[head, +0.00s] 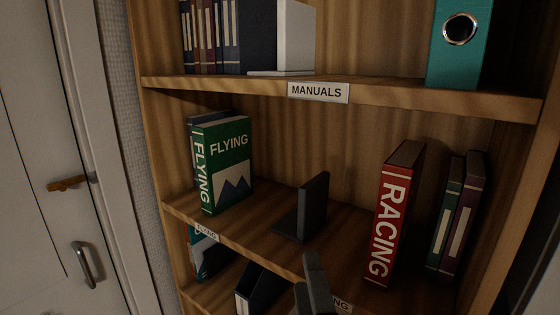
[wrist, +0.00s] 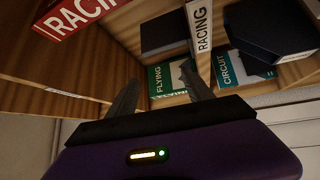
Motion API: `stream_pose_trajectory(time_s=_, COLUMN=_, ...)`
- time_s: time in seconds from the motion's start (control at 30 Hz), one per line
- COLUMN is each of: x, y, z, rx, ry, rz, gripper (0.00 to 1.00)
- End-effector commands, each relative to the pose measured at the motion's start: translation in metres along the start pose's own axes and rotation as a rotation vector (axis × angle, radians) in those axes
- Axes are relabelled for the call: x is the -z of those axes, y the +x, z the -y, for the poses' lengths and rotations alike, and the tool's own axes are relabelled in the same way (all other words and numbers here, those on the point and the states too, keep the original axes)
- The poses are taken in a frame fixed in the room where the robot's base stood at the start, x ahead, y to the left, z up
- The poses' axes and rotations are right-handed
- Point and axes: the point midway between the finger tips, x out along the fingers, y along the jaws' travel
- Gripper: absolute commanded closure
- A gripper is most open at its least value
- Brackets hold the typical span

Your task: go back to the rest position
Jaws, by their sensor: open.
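My gripper (head: 312,283) shows at the bottom of the head view as grey fingers in front of the shelf edge. In the wrist view my gripper (wrist: 160,88) has its two fingers apart, with nothing held between them. A green FLYING book (head: 228,165) stands upright at the left of the middle shelf. A red RACING book (head: 397,210) stands upright at the right of that shelf, apart from the gripper. A dark bookend (head: 314,205) stands between them.
The wooden bookcase has a MANUALS label (head: 319,92) on its upper shelf, with a teal binder (head: 460,62) above. Green and purple binders (head: 460,215) stand right of the red book. A lower shelf holds more books. A white door (head: 40,200) is at left.

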Motion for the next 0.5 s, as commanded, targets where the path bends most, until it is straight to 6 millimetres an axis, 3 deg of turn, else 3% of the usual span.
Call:
stream_pose_trajectory(time_s=0.03, x=-0.004, y=-0.015, z=0.016, rx=0.019, ry=0.115, rz=-0.021, gripper=0.4)
stream_pose_trajectory(time_s=0.2, x=-0.018, y=-0.064, z=0.046, rx=0.053, ry=0.524, rz=-0.069, gripper=0.4)
stream_pose_trajectory(time_s=0.5, x=-0.06, y=-0.161, z=0.078, rx=0.099, ry=1.107, rz=-0.023, gripper=0.4)
